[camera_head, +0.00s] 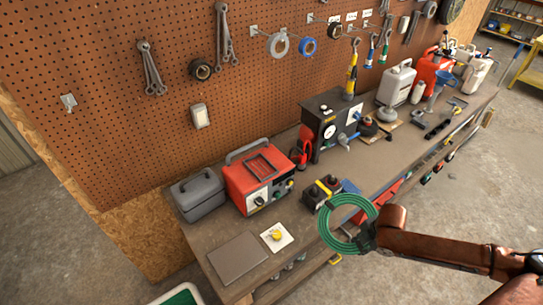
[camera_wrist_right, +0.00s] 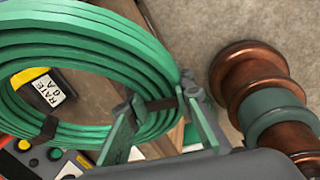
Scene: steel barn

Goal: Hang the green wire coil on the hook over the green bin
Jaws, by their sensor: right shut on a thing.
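The green wire coil (camera_head: 324,232) is a ring of several strands with dark ties, held in the air in front of the bench. My right gripper (camera_head: 368,236) is shut on the coil's right side. In the right wrist view the coil (camera_wrist_right: 95,35) fills the upper left, with the fingers (camera_wrist_right: 160,125) around its near edge. My left gripper is out of view.
The workbench (camera_head: 200,235) holds a grey toolbox (camera_head: 200,196), a red-cased device (camera_head: 260,180), a flat grey plate (camera_head: 238,258) and several containers. Tools and tape rolls hang on the pegboard (camera_head: 100,80). Open floor lies right of the bench.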

